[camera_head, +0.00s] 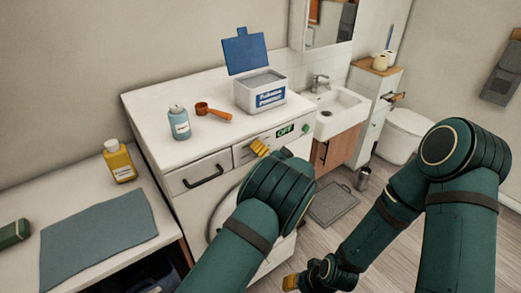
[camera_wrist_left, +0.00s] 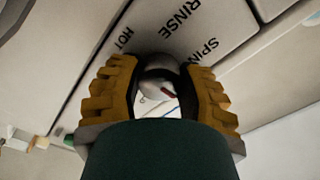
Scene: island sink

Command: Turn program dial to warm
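The grey, rounded program dial (camera_wrist_left: 160,75) sits between the two yellow ribbed fingers of my left gripper (camera_wrist_left: 160,82) in the left wrist view. The fingers flank it closely and look shut on it. A small red mark shows on its lower right part. The labels HOT, RINSE and SPIN stand around it; no WARM label shows. In the head view, my left gripper (camera_head: 259,147) is at the washer's front panel (camera_head: 246,151), and its hand and fingers hide the dial. My right gripper (camera_head: 290,283) is low at the bottom edge, partly cut off, its opening unclear.
A sink (camera_head: 335,110) is to the right.

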